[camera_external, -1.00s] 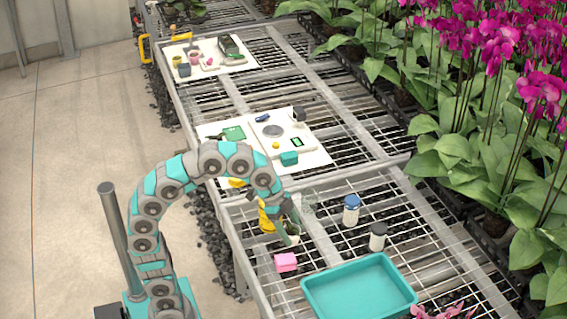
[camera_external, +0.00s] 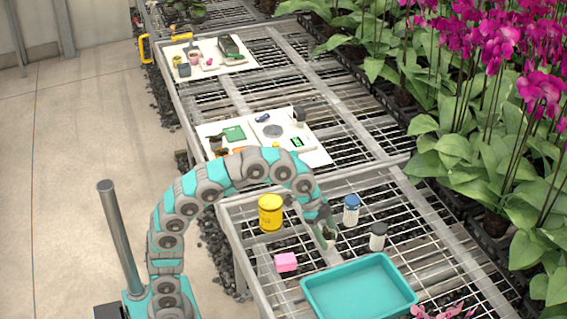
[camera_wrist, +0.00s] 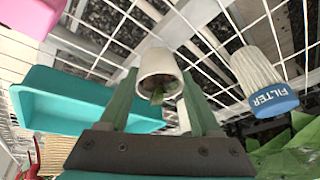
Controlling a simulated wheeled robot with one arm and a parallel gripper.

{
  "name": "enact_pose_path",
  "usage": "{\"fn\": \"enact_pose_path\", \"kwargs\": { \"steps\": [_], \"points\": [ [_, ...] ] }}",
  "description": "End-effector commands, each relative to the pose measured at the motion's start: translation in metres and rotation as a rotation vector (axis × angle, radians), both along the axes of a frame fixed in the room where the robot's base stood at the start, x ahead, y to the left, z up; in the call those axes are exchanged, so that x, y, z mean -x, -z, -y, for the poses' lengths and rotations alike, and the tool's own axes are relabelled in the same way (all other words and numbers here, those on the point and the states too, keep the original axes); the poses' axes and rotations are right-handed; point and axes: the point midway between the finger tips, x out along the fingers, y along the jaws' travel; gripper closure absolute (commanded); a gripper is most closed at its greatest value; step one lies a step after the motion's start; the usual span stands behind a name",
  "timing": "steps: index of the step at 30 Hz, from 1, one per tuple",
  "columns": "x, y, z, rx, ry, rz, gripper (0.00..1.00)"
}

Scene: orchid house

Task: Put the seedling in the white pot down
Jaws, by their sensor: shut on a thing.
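My gripper (camera_external: 326,230) is shut on the small white pot (camera_wrist: 156,66), its green fingers on either side of it in the wrist view. A green seedling (camera_wrist: 160,90) shows at the pot's mouth. In the external view the pot is small and partly hidden by my fingers, over the wire bench (camera_external: 335,182) between the yellow tub and the black-lidded jar. I cannot tell whether the pot touches the wire mesh.
A blue-capped filter bottle (camera_external: 351,211) stands close to the right of my gripper, also in the wrist view (camera_wrist: 258,75). A black-lidded jar (camera_external: 377,237), teal tray (camera_external: 311,299), pink sponge (camera_external: 286,262) and yellow tub (camera_external: 270,214) stand around it.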

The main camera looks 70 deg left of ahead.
Motion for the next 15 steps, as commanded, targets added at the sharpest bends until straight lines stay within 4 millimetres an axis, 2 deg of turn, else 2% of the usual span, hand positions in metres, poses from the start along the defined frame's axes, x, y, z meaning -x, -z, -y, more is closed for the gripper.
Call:
{"fn": "enact_pose_path", "kwargs": {
  "steps": [3, 15],
  "points": [
    [0.000, 0.012, 0.000, -0.001, -0.002, 0.000, 0.94],
    [0.000, 0.018, 0.000, 0.001, -0.001, 0.001, 0.94]
  ]
}}
